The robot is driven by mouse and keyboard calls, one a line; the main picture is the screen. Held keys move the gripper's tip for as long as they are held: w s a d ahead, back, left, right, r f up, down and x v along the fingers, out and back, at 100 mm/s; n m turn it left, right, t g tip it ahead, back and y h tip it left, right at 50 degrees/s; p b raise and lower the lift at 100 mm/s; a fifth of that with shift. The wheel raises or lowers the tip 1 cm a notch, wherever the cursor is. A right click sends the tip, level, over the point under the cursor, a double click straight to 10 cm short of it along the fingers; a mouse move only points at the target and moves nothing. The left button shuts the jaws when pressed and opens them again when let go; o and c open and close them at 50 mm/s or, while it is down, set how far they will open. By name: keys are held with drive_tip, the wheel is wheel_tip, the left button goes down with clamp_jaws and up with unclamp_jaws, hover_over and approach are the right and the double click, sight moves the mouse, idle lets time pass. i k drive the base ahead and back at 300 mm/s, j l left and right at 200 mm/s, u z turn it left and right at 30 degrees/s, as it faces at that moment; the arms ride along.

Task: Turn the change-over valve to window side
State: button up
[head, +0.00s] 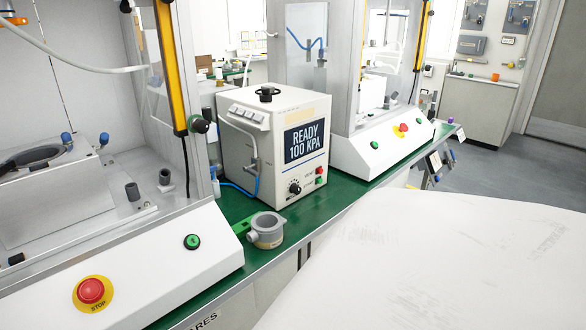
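No part is clearly marked as the change-over valve, so I cannot tell which one it is or which side it is set to. A beige tester box (272,145) reading "READY 100 KPA" stands on the green bench. It has a black knob (295,188) low on its front and a black handle (267,94) on top. A grey pipe with a small fitting (253,163) runs down its left face, with a blue tube near its lower end. A grey ring-shaped part (267,227) sits in front of the box, beside a green piece (243,222). My gripper is out of view.
A press station (150,250) with a red stop button (91,291) and green button stands at left. A second station (385,149) with similar buttons stands right of the box. The green bench (320,203) has a narrow clear strip along its front edge.

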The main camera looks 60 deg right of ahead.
sight(247, 168)
drive_tip(key=z, duration=1.35)
drive_tip(key=i+j+z, duration=0.25)
drive_tip(key=i+j, duration=0.1)
drive_tip(key=i, duration=0.25)
drive_tip(key=i+j+z, duration=0.1)
drive_tip(key=i, duration=0.2)
